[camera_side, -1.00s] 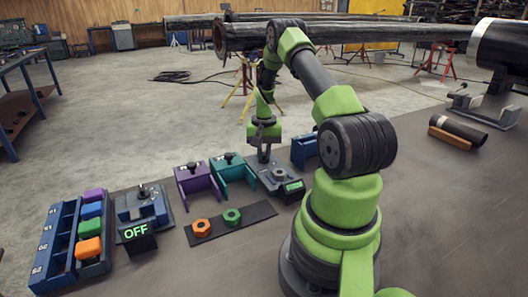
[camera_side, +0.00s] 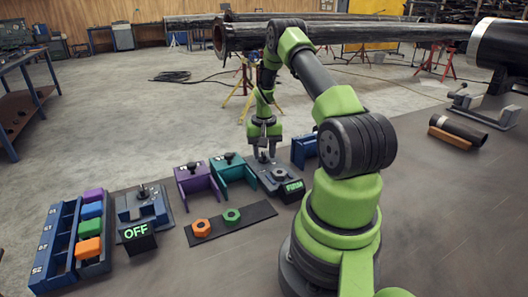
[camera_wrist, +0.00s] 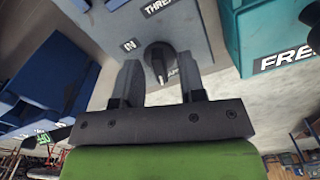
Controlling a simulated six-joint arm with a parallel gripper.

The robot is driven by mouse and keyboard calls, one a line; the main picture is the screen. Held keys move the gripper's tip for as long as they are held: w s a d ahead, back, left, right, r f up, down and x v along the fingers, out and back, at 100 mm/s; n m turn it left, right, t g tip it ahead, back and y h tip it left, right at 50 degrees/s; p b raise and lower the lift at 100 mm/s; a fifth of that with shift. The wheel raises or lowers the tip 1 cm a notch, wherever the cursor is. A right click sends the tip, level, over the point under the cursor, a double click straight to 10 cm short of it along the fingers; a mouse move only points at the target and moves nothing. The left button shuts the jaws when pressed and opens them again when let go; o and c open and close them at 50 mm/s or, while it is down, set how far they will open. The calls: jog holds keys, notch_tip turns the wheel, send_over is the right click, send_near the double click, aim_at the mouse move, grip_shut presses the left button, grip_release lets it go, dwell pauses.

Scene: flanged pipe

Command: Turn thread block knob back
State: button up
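The thread block (camera_side: 270,177) is a grey fixture on the bench in the side view, with a grey nut on it and a small display (camera_side: 292,187) showing green text too small to read surely. In the wrist view the block's face (camera_wrist: 190,40) shows labels reading "IN", "THRE…" and a partly hidden one. Its black knob (camera_wrist: 159,57) has a light pointer line. My gripper (camera_wrist: 160,75) is open, with one finger on each side of the knob and visible gaps between. In the side view my gripper (camera_side: 264,152) is low over the block's back end.
A teal block (camera_side: 236,172) and a purple block (camera_side: 196,182) stand left of the thread block. A blue bracket (camera_side: 304,150) stands close on its right. Orange (camera_side: 201,227) and green (camera_side: 232,215) nuts lie on a dark strip in front.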

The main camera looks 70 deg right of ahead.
aim_at(264, 153)
notch_tip(264, 153, up, 10)
dwell(0.7)
